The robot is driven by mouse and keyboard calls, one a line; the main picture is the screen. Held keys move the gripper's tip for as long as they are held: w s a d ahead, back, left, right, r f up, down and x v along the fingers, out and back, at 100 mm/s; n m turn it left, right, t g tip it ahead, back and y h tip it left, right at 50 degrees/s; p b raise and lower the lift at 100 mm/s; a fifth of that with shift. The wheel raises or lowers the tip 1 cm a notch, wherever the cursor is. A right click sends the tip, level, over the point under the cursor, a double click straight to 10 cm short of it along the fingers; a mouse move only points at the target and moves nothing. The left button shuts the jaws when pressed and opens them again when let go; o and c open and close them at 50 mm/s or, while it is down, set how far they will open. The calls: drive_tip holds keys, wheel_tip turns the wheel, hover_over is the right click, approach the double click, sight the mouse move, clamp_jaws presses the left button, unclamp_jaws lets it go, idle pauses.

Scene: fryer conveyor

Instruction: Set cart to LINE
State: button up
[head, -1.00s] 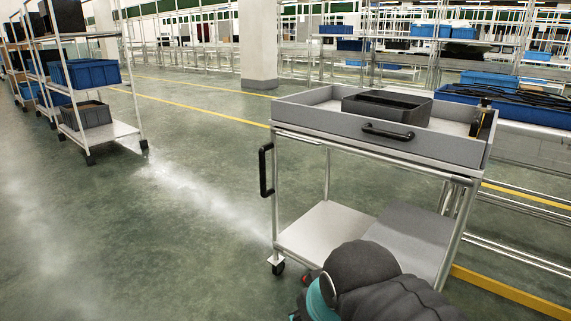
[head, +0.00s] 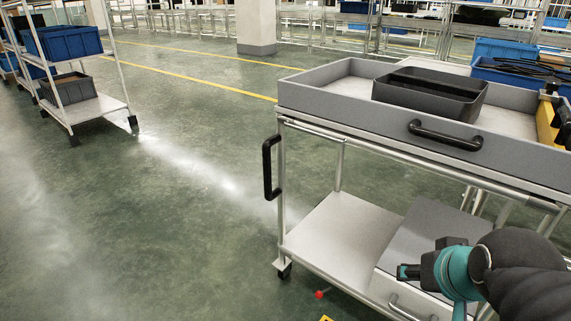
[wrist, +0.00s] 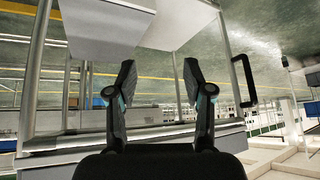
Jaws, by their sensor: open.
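The grey cart (head: 345,112) stands in front of me, with a tray top, a lower shelf and a black upright handle (head: 268,168) at its left end. That handle also shows in the wrist view (wrist: 244,80). A small red knob (head: 320,294) shows low by the cart's near left caster, and a bit of yellow (head: 327,318) shows at the bottom edge. No LINE marking can be read. My gripper (head: 408,271) is before the cart's near side, at lower-shelf height. In the wrist view, which looks upside down, its fingers (wrist: 158,82) are apart and empty.
A black bin (head: 428,93) sits in the cart's tray; a black pull (head: 445,135) is on its side. A grey drawer box (head: 430,240) is on the lower shelf. A wheeled rack (head: 98,108) stands at the left. The floor between is clear.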

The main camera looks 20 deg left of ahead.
drive_tip(key=w+a+r+n+t+y, duration=0.1)
drive_tip(key=w+a+t+y, duration=0.1)
drive_tip(key=w+a, duration=0.85)
drive_tip(key=t, duration=0.9)
approach(267, 170)
drive_tip(key=w, duration=0.3)
drive_tip(key=w+a, duration=0.1)
drive_tip(key=w, duration=0.3)
drive_tip(key=w+a+p, duration=0.1)
drive_tip(key=w, duration=0.3)
clamp_jaws()
